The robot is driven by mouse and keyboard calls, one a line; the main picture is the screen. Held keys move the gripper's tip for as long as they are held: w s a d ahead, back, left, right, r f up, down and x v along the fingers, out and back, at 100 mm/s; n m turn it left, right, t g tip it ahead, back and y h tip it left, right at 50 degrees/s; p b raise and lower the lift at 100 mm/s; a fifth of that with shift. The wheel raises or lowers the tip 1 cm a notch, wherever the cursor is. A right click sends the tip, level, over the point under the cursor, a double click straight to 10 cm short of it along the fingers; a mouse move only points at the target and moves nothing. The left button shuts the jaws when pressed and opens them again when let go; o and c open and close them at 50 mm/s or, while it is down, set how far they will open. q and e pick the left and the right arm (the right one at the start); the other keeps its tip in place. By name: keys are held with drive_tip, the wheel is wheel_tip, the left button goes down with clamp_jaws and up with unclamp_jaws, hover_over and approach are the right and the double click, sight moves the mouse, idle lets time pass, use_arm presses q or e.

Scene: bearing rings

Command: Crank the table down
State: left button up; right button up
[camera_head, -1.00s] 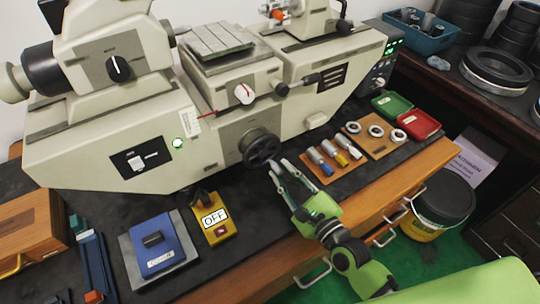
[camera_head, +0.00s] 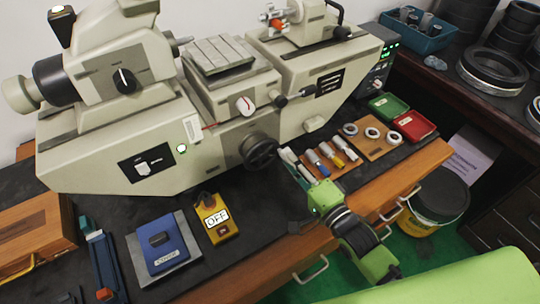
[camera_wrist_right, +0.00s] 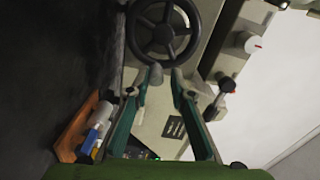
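The crank handwheel (camera_head: 258,150) is a black spoked wheel on the front of the pale machine. It also shows at the top of the right wrist view (camera_wrist_right: 163,30). The grooved metal table (camera_head: 218,50) sits on the machine's middle block above the wheel. My right gripper (camera_head: 287,155) is just right of and below the wheel in the head view. Contact with the rim cannot be told. My left gripper is not in view.
A yellow OFF box (camera_head: 217,219) and a blue cover block (camera_head: 162,243) lie on the dark mat. Small tools on a wooden board (camera_head: 329,162), rings on another board (camera_head: 374,138) and a red tray (camera_head: 415,125) lie to the right.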

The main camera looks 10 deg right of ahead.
drive_tip(key=r+n+p, duration=0.1)
drive_tip(key=n+p, duration=0.1)
drive_tip(key=n, duration=0.1)
drive_tip(key=r+n+p, duration=0.1)
drive_tip(key=n, duration=0.1)
drive_tip(key=shift+s+a+r, duration=0.15)
drive_tip(key=shift+a+r, duration=0.15)
drive_tip(key=shift+a, duration=0.1)
drive_tip(key=a+n+p, duration=0.1)
drive_tip(key=n, duration=0.3)
drive_tip(key=s+a+r+n+p, duration=0.1)
drive_tip(key=a+n, duration=0.1)
drive_tip(key=n, duration=0.2)
drive_tip(key=a+n+p, duration=0.1)
drive_tip(key=n, duration=0.3)
drive_tip(key=shift+s+a+r+n+p, duration=0.2)
drive_tip(key=shift+s+n+p, duration=0.1)
drive_tip(key=shift+s+p, duration=0.05)
drive_tip(key=p+v, duration=0.1)
drive_tip(key=v, duration=0.7)
drive_tip(key=shift+s+p, duration=0.25)
drive_tip(key=shift+p, duration=0.05)
drive_tip(key=shift+w+d, duration=0.1)
drive_tip(key=shift+d, duration=0.1)
